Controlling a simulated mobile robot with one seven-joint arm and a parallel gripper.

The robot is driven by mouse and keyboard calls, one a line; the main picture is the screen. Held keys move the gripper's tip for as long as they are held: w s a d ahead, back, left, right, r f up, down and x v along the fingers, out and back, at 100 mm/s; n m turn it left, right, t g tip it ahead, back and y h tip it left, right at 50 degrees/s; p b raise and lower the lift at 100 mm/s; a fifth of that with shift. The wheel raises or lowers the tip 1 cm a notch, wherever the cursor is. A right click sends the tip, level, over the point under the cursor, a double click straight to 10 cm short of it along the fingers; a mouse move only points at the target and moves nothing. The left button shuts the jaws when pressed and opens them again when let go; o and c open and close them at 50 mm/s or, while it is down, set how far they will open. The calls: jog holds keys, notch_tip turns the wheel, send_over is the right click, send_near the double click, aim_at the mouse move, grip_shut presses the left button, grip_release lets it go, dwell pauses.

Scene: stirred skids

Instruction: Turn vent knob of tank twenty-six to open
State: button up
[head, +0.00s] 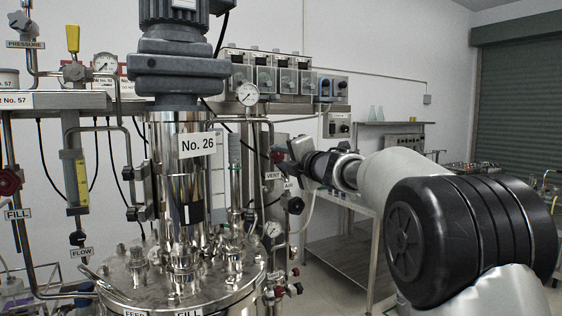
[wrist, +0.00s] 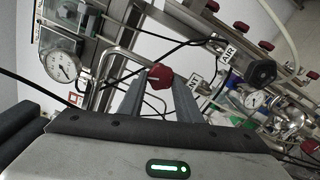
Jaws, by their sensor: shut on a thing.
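The tank (head: 150,270) is a steel vessel with a plate reading No. 26 (head: 197,144) and a dark motor on top, at the left centre of the head view. Its red vent knob (head: 277,157) sits on the piping to its right, above a VENT label (head: 273,175). In the wrist view the red knob (wrist: 160,76) lies between the two grey fingers of my gripper (wrist: 160,88), near their tips. My gripper (head: 290,153) reaches the knob from the right and is shut on it. The knob's open and shut marks are not readable.
A black knob (wrist: 262,72) marked AIR (head: 288,184) is close beside the vent knob. A pressure gauge (head: 248,94) and steel pipes stand near my gripper. A metal bench (head: 340,258) stands behind, with some open floor beside it.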

jog(key=shift+n, duration=0.3)
jog(key=o, duration=1)
jog(key=shift+o, duration=0.2)
jog(key=b+v, duration=0.2)
jog(key=v, duration=1.5)
jog(key=shift+s, duration=0.2)
jog(key=shift+d, duration=0.15)
